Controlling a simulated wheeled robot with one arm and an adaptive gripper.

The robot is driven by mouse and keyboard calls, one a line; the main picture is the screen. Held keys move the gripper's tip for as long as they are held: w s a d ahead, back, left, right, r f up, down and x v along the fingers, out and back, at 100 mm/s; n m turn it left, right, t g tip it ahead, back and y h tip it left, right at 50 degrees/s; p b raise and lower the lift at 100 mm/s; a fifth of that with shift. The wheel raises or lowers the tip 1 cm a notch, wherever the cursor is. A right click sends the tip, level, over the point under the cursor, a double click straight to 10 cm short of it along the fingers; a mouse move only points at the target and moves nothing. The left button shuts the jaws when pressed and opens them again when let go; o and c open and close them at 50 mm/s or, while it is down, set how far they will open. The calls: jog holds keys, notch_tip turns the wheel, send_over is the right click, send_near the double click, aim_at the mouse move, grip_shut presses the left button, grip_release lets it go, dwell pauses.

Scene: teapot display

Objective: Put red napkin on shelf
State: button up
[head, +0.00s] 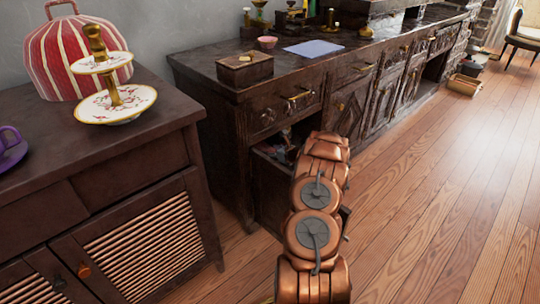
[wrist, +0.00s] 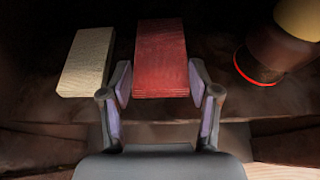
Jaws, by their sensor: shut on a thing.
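The red napkin (wrist: 162,58) shows in the wrist view as a flat-faced, folded red block. My gripper (wrist: 160,80) has a finger on each side of its near end and is shut on it. A dark brown surface lies around and below it, and the background is very dark. In the head view my arm reaches into the open lower compartment of the dark wooden sideboard (head: 285,100). My gripper and the napkin are hidden there behind my arm. I cannot tell which surface is the shelf, or whether the napkin touches the surface below.
In the wrist view a cream block (wrist: 86,62) lies close on the left, and a dark round object with a red ring (wrist: 262,75) is at the right. In the head view a low cabinet with a tiered plate stand (head: 115,104) stands left. The wooden floor (head: 460,170) at right is clear.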

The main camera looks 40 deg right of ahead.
jog(key=shift+w+f+b, duration=0.5)
jog(key=shift+f+b, duration=0.05)
jog(key=shift+f, duration=0.15)
jog(key=shift+f, duration=0.15)
jog(key=o, duration=1.2)
jog(key=shift+o, duration=0.2)
jog(key=shift+s+r, duration=0.2)
jog(key=shift+r, duration=0.05)
jog(key=p+v, duration=0.4)
jog(key=v, duration=0.7)
jog(key=shift+s, duration=0.25)
jog(key=shift+r, duration=0.15)
